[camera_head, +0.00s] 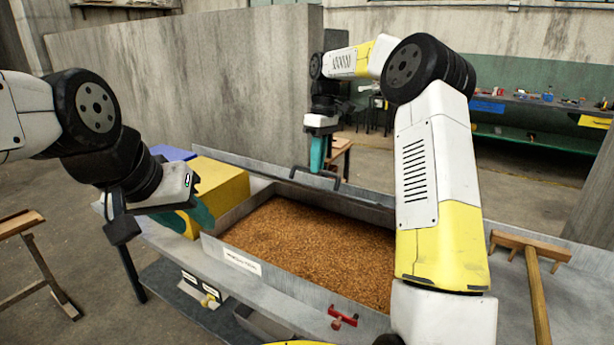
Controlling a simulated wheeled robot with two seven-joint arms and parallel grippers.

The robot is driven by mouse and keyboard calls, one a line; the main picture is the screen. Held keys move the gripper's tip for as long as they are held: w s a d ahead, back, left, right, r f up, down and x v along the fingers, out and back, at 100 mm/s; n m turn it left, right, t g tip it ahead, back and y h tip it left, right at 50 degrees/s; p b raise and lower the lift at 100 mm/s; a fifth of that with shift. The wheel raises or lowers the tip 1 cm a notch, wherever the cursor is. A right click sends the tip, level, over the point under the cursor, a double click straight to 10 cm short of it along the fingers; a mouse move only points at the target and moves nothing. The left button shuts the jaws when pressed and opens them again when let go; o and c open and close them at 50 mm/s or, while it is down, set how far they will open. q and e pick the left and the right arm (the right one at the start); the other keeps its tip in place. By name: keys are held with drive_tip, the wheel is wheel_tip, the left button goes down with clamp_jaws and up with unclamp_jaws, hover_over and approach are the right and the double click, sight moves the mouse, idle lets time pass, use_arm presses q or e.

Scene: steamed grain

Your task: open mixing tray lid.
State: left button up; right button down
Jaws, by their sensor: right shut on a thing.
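The mixing tray (240,262) is a grey metal trough full of brown grain (310,248), seen from above. A long grey panel that looks like its lid (262,171) runs along the far side, and the grain is uncovered. A dark handle (330,184) sits on this panel. My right gripper (317,170), with teal fingers, points down at the far side and is shut on the handle. My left gripper (195,218) is at the tray's near left corner, beside a yellow block; its finger gap is hidden.
The yellow block (222,184) and a blue item (173,153) stand left of the tray. A wooden rake-like tool (534,285) lies on the grey surface at the right. A red clip-like part (343,317) is on the tray's front. A concrete wall (200,85) stands behind.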

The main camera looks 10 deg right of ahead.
idle(0.3)
use_arm(q)
drive_tip(key=c, duration=0.5)
drive_tip(key=w+n, duration=0.2)
drive_tip(key=w+r+n, duration=0.1)
drive_tip(key=w+n, duration=0.4)
drive_tip(key=shift+d+r+h, duration=0.35)
drive_tip(key=shift+r+h, duration=0.05)
clamp_jaws()
drive_tip(key=w+f+n+h, duration=0.1)
drive_tip(key=w+f+n, duration=0.1)
drive_tip(key=w+n, duration=0.95)
drive_tip(key=w+f+n, duration=0.3)
drive_tip(key=w+n, duration=0.8)
drive_tip(key=w, duration=0.1)
drive_tip(key=s+f+x, duration=0.1)
drive_tip(key=x, duration=0.9)
drive_tip(key=shift+g, duration=0.3)
drive_tip(key=shift+w+d+r, duration=0.15)
drive_tip(key=shift+w+r, duration=0.2)
drive_tip(key=shift+r, duration=0.35)
drive_tip(key=shift+w+d+r, duration=0.15)
drive_tip(key=shift+w+r, duration=0.2)
drive_tip(key=shift+r, duration=0.4)
drive_tip(key=shift+w+d+r, duration=0.1)
drive_tip(key=shift+w+r, duration=0.25)
drive_tip(key=shift+r, duration=0.35)
